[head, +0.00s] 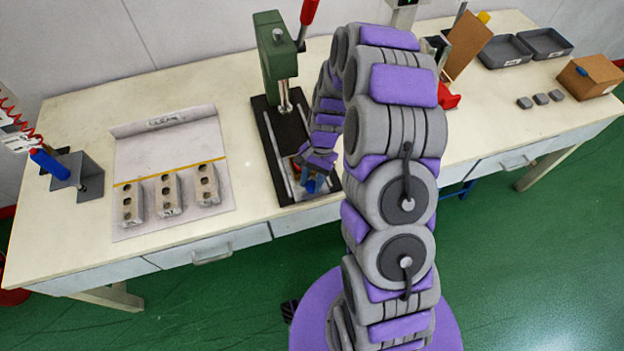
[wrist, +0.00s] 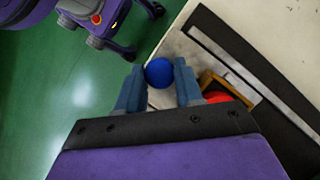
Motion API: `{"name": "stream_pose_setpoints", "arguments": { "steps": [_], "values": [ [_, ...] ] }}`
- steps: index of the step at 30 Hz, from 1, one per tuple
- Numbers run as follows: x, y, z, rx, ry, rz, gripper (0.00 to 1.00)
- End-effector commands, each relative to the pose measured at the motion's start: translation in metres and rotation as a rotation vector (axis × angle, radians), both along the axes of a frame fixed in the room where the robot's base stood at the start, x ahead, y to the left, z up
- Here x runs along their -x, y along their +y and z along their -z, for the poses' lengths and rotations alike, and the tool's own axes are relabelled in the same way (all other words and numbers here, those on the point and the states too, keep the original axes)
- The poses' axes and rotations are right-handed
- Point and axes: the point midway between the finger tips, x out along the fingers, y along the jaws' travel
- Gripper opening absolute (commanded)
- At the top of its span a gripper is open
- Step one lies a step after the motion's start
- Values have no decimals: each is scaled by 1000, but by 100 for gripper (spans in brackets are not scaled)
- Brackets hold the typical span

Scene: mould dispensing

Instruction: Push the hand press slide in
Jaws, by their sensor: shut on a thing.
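The green hand press (head: 275,52) stands on the table on a black base with two rails (head: 268,130). Its red-handled lever (head: 309,12) points up. My gripper (head: 312,186) is at the front end of the base, low over the rails. In the wrist view my gripper (wrist: 159,80) has its two blue-grey fingers shut on a round blue knob (wrist: 159,72). Beside the fingers the wrist view shows a brownish-yellow edge (wrist: 226,88) and a red part (wrist: 217,97), partly hidden by the gripper. My arm hides the right side of the press base in the head view.
A white sheet (head: 222,143) with several grey moulds (head: 168,194) lies left of the press. A blue-handled tool in a grey holder (head: 75,172) stands at far left. Grey trays (head: 506,52) and a cardboard box (head: 590,76) are at far right.

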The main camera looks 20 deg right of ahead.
Motion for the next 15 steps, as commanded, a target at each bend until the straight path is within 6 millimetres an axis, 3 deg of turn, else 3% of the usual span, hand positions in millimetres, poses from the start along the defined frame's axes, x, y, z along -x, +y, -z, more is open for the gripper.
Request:
{"name": "stream_pose_setpoints", "arguments": {
  "steps": [3, 11, 15],
  "values": [
    [0, 0, 0, -1, -1, 0, 0],
    [-1, 0, 0, -1, -1, 0, 0],
    [-10, 0, -2, 0, -1, 1, 0]
  ]
}}
